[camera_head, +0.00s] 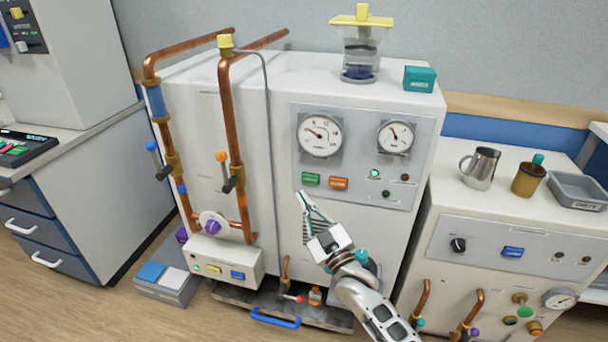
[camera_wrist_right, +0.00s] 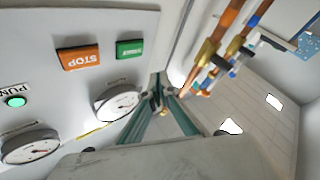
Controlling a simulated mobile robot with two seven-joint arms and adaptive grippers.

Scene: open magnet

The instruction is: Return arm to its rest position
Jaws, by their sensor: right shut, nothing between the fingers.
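My right arm (camera_head: 365,300) comes up from the bottom of the head view and reaches to the front of the white cabinet (camera_head: 225,85). My right gripper (camera_head: 304,196) is shut and empty, its tips just below the green button (camera_head: 311,179) and left of and below the orange button (camera_head: 338,183). I cannot tell whether the tips touch the panel. In the right wrist view the fingers (camera_wrist_right: 160,84) meet at their tips, with the orange STOP button (camera_wrist_right: 79,57) and green button (camera_wrist_right: 129,48) off to the left. My left gripper is not in view.
Copper pipes (camera_head: 228,125) with valves run up the cabinet's left side. A lower cabinet (camera_head: 500,225) on the right carries a metal jug (camera_head: 481,167) and a grey tray (camera_head: 577,190). A platform with a blue handle (camera_head: 275,318) lies below. Floor shows at lower left.

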